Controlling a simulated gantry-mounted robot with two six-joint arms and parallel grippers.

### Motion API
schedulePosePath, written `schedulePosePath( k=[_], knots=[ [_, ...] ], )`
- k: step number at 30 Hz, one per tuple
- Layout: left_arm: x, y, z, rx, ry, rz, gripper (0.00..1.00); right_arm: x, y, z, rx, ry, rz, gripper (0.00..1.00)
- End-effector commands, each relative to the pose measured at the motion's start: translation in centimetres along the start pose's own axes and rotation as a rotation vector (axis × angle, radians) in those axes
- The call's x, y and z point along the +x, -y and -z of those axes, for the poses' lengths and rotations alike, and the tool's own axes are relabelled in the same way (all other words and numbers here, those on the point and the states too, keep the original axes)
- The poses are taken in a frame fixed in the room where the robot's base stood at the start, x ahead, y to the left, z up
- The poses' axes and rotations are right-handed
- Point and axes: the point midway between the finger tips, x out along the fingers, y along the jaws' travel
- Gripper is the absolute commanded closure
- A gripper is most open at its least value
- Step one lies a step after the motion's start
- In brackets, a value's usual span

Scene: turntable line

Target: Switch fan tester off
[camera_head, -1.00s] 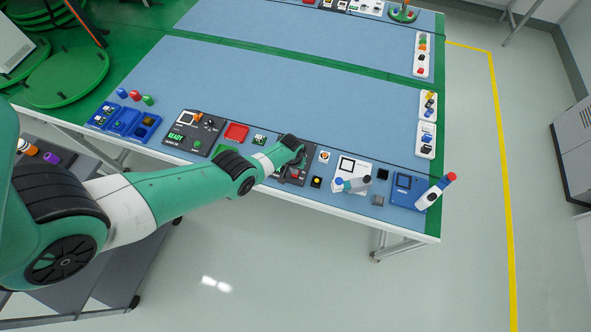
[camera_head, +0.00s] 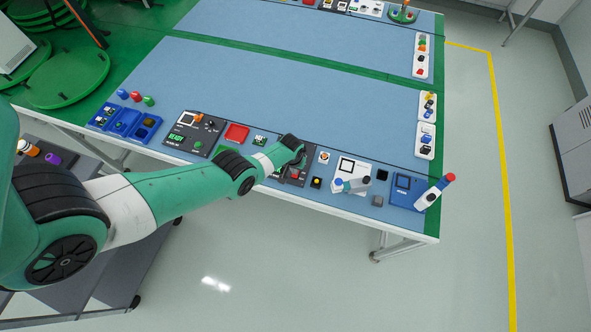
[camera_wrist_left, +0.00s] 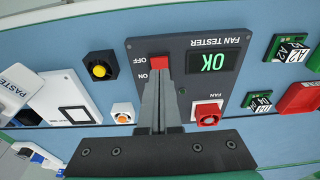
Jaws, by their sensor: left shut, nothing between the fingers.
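The fan tester is a dark grey panel (camera_wrist_left: 178,97) on the blue bench top. Its screen (camera_wrist_left: 208,60) shows a green "OK". A red switch (camera_wrist_left: 159,64) sits beside the labels OFF and ON, level with OFF. My left gripper (camera_wrist_left: 159,82) is shut and empty, its tips right at the red switch; I cannot tell whether they touch it. The tips hide the part of the switch area near ON. In the head view the fan tester (camera_head: 305,167) is partly covered by my left wrist. My right gripper is not in view.
A black box with a yellow button (camera_wrist_left: 100,69) and a white box with an orange button (camera_wrist_left: 122,113) stand close beside the panel. A red fan piece (camera_wrist_left: 207,113) is on the panel. A red tray (camera_head: 237,132) lies to the left. The middle of the bench is clear.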

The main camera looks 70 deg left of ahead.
Motion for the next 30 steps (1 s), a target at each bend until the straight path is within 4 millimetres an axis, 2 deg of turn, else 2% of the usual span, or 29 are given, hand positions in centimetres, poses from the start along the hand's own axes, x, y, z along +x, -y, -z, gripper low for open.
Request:
schedulePosePath(
  k=[1,15,30],
  knots=[
    [-1.1,0.0,0.2,0.000,0.000,0.000,1.00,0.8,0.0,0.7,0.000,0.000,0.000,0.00],
    [-5.3,0.0,0.8,0.000,0.000,0.000,1.00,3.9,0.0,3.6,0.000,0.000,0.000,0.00],
    [-5.3,0.0,0.8,0.000,0.000,0.000,1.00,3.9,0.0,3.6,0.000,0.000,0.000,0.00]
  ],
)
